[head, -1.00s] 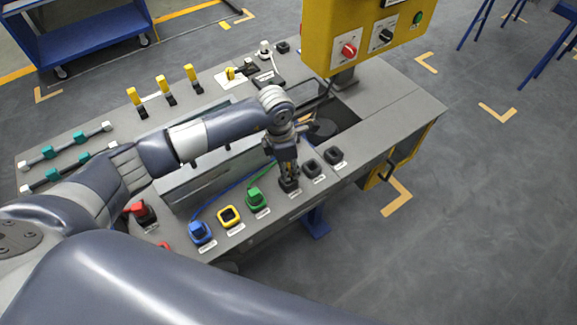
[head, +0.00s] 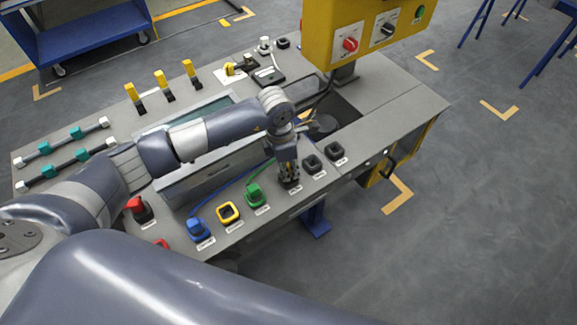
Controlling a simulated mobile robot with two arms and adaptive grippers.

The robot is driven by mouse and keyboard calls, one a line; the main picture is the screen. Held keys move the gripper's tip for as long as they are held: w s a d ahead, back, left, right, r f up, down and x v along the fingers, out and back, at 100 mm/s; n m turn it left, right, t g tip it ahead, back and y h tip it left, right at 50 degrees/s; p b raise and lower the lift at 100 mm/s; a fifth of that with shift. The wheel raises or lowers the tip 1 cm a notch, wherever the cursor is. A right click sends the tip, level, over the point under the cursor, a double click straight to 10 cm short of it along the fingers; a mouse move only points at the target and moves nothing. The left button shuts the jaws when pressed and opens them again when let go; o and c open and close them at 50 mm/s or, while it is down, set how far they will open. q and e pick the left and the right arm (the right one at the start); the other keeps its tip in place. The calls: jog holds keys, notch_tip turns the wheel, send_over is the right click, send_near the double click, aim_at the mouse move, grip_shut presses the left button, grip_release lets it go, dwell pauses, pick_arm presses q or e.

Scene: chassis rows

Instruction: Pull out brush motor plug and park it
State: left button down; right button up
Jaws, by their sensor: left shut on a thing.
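My left gripper (head: 289,178) points down over a dark seat in the front row of the grey bench, between the green plug and two black sockets. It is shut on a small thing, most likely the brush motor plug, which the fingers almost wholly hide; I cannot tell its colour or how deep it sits. Left of it stand the green plug (head: 255,195), a yellow-framed socket (head: 228,212) with a dark, seemingly empty middle, and the blue plug (head: 199,229). To its right are the black sockets (head: 313,164) and (head: 335,151). Labels are unreadable. My right gripper is out of view.
A yellow control box (head: 355,40) with knobs stands at the bench's back right. A red plug (head: 138,207) sits near my left forearm. Several yellow-topped levers (head: 161,78) and teal-collared bars (head: 77,134) line the back left. An opening lies behind the gripper.

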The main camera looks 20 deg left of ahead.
pick_arm(q)
jog(key=shift+f, duration=0.2)
jog(key=c, duration=1.4)
grip_release()
jog(key=shift+o, duration=0.2)
notch_tip(320, 180, up, 12)
jog(key=a, duration=0.1)
jog(key=shift+s, duration=0.35)
jog(key=shift+a, duration=0.1)
